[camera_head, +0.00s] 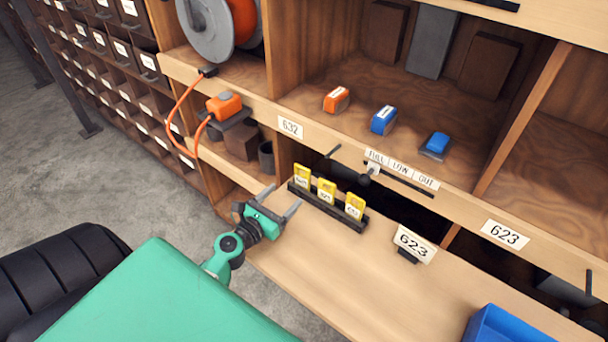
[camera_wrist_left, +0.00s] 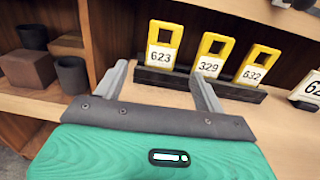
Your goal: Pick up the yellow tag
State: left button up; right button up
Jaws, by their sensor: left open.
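Three yellow tags stand upright in a black rack (camera_head: 328,206) on the wooden shelf board. In the wrist view the left tag (camera_wrist_left: 163,46) reads 623, the middle tag (camera_wrist_left: 212,55) reads 329 and the right tag (camera_wrist_left: 258,65) reads 632. They also show in the head view as the left (camera_head: 302,176), middle (camera_head: 326,189) and right (camera_head: 355,206) tags. My left gripper (camera_head: 281,205) is open and empty, just left of the rack and apart from the tags. In the wrist view its fingers (camera_wrist_left: 158,86) point toward the left and middle tags. My right gripper is out of view.
A 623 sign (camera_head: 414,243) stands right of the rack, with a blue bin (camera_head: 500,325) at the front right. A black handle (camera_head: 347,171) sits behind the rack. Dark cups and blocks (camera_head: 241,141) fill the left cubby. The board between rack and bin is mostly clear.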

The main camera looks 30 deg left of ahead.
aim_at(301, 179)
pick_arm(q)
jog(key=w, duration=0.3)
jog(key=shift+w+r+p, duration=0.15)
jog(key=shift+w+p, duration=0.1)
jog(key=shift+p, duration=0.05)
jog(key=shift+w, duration=1.35)
jog(key=shift+w+d+p, duration=0.1)
jog(key=shift+w+p, duration=0.25)
jog(key=shift+p, duration=0.05)
jog(key=w, duration=0.3)
jog(key=shift+w+d+p, duration=0.2)
jog(key=shift+p, duration=0.1)
jog(key=shift+w, duration=0.45)
jog(key=c, duration=1)
jog(key=shift+c, duration=0.3)
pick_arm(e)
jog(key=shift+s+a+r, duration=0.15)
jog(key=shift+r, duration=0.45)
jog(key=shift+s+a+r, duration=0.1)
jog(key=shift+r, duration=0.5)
